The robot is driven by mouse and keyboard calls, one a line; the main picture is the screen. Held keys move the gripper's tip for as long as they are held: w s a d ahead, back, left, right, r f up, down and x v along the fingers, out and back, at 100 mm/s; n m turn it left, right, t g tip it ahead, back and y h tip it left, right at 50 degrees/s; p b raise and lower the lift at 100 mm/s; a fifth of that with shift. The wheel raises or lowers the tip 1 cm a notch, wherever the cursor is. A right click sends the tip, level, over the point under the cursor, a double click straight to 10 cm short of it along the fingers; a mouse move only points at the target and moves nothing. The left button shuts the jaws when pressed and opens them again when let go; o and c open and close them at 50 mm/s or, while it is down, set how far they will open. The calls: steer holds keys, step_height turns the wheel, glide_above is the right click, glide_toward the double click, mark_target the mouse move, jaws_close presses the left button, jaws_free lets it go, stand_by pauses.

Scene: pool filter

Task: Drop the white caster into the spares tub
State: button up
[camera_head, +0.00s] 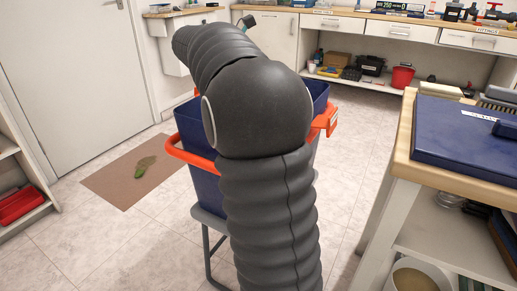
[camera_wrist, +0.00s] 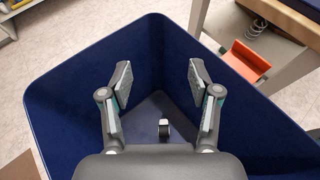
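The blue tub (camera_head: 196,130), with orange handles, stands on a grey stand, partly hidden behind my arm in the head view. In the wrist view I look down into the tub (camera_wrist: 70,75), whose walls surround the view of my gripper (camera_wrist: 160,82). The gripper is open, its two fingers wide apart with nothing between the pads. A small caster (camera_wrist: 164,128), pale with a dark part, shows between the fingers, against the tub's floor. I cannot tell whether it rests on the floor. In the head view my gripper is hidden by my arm.
A wooden-topped bench (camera_head: 440,172) with a blue case (camera_head: 470,135) stands close on the right. A brown mat (camera_head: 128,172) lies on the floor at left. A red bucket (camera_head: 402,77) sits on a shelf at the back. Open floor lies left of the tub.

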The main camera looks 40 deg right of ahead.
steer(key=v, duration=1.2)
steer(key=shift+s, duration=0.1)
